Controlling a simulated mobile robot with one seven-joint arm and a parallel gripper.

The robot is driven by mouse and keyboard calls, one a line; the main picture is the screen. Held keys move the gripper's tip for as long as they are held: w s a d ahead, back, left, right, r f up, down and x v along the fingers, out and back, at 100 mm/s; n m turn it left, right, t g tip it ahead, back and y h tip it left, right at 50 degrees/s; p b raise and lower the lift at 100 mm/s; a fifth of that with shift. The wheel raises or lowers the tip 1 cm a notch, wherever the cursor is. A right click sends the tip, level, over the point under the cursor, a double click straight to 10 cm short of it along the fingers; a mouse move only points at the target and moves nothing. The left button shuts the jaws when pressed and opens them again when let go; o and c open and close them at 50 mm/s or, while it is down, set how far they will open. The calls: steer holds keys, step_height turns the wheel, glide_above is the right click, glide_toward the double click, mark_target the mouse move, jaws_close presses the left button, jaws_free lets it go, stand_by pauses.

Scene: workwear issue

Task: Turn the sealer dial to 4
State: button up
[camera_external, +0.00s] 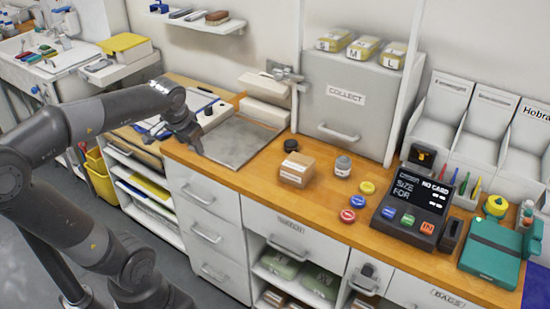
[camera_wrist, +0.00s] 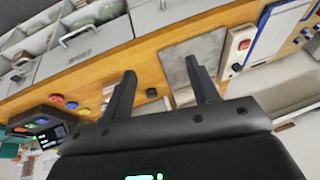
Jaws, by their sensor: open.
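My gripper (camera_external: 190,145) is open and empty above the counter's left part. In the wrist view its fingers (camera_wrist: 160,72) are spread, apart from the dial, which lies to their right.
The grey plate (camera_external: 237,142) lies flat on the wooden counter. White bars (camera_external: 265,86) stand behind it. A cardboard box (camera_external: 297,169), a black puck (camera_external: 291,145), a jar (camera_external: 343,165) and coloured discs stand to the right. A clipboard with blue (camera_wrist: 275,30) lies near the panel.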

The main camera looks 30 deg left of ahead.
steer(key=w+d+r+n, duration=0.1)
steer(key=w+r, duration=0.4)
steer(key=r, duration=0.1)
steer(key=w+a+r+n+g, duration=0.1)
steer(key=w+a+r, duration=0.1)
steer(key=w, duration=0.5)
steer(key=w+a+r+n, duration=0.1)
steer(key=w+a+r, duration=0.15)
steer(key=w, duration=0.45)
steer(key=n+g+h, duration=0.2)
steer(key=n+g, duration=0.1)
steer(key=n, duration=0.3)
glide_above(208, 107)
step_height(208, 107, down, 16)
steer(key=shift+a+f, duration=0.1)
steer(key=shift+f, duration=0.55)
step_height(208, 107, down, 10)
steer(key=shift+r, duration=0.25)
steer(key=shift+c, duration=0.2)
steer(key=c, duration=0.9)
